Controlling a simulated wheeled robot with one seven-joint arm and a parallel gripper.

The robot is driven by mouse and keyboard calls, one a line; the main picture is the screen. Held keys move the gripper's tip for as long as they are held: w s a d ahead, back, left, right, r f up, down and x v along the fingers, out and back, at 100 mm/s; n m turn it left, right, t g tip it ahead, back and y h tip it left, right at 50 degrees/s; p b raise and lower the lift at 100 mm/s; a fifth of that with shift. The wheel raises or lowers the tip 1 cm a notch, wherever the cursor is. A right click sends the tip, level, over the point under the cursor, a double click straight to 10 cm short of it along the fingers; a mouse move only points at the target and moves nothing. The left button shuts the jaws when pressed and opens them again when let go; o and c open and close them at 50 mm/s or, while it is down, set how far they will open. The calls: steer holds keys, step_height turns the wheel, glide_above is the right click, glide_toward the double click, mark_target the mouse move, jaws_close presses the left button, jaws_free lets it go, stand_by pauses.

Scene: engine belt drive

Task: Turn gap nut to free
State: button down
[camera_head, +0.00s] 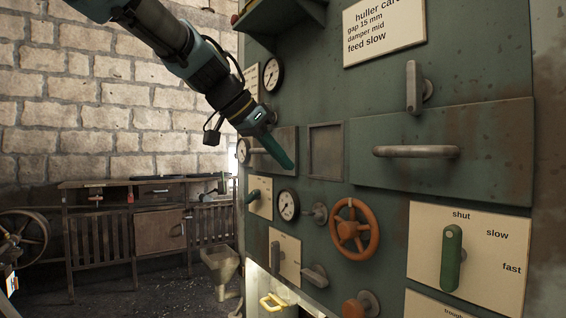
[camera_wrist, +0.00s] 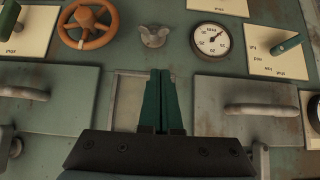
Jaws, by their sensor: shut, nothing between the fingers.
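A grey wing nut (camera_head: 320,212), the likeliest gap nut, is on the green machine panel between a round gauge and an orange handwheel. No label for it can be read. It also shows in the wrist view (camera_wrist: 153,37), upper middle, with its two wings visible. My gripper (camera_head: 289,164) is shut and empty, in front of the panel above the nut in the head view. In the wrist view my gripper's fingers (camera_wrist: 160,76) are together, pointing towards the panel, below the nut in the picture and apart from it.
The orange handwheel (camera_head: 355,231) and gauge (camera_head: 287,205) flank the nut closely. A drawer front (camera_head: 440,175) with a protruding bar handle (camera_head: 415,152) is to the right. A green lever (camera_head: 451,258) stands on a shut/slow/fast plate. A wooden bench (camera_head: 160,225) is at the left wall.

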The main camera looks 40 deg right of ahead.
steer(key=p, duration=0.2)
glide_above(314, 215)
steer(key=w+a, duration=0.2)
step_height(314, 215, down, 5)
steer(key=shift+s+a+f+p, duration=0.1)
steer(key=shift+a+f+p, duration=0.05)
steer(key=shift+f, duration=0.5)
steer(key=shift+s+a+f+p, duration=0.1)
steer(key=shift+a+f+p, duration=0.05)
steer(key=shift+f, duration=1.25)
